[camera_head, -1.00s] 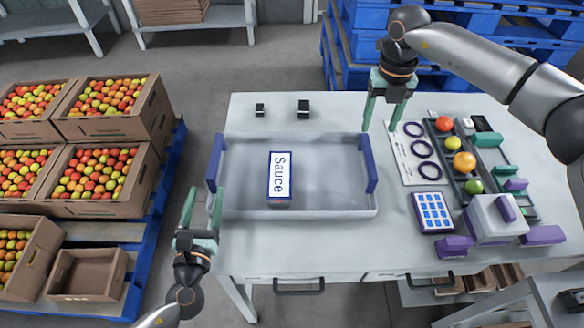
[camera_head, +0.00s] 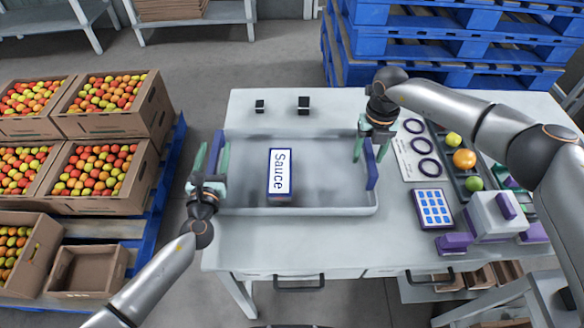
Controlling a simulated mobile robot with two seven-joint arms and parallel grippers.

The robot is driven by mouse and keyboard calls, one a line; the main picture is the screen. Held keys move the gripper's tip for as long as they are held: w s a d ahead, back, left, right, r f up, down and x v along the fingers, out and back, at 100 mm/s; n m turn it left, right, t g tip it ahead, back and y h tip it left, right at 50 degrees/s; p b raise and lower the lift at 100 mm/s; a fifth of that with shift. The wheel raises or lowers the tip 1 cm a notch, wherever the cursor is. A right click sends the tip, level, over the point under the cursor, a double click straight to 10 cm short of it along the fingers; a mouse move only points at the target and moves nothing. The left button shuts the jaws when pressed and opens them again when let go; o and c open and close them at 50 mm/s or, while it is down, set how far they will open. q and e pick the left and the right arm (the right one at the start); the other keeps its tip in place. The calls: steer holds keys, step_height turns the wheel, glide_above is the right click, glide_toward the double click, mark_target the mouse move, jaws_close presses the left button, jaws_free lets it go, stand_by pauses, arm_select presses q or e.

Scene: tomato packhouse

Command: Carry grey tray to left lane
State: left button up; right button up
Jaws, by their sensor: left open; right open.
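The grey tray (camera_head: 330,210) lies on the white table, with a blue-purple handle at each end.
Two small black blocks (camera_head: 304,105) stand behind the tray. Right of it are a white board with dark rings (camera_head: 422,146), a blue keypad (camera_head: 433,209), a fruit tray and a grey-purple block (camera_head: 492,218).

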arm_select(q)
steer(key=shift+w, duration=0.15)
arm_select(e)
steer(key=shift+f, duration=0.2)
arm_select(q)
jaws_close()
arm_select(e)
jaws_close()
steer(key=shift+r, duration=0.1)
stand_by(0.9)
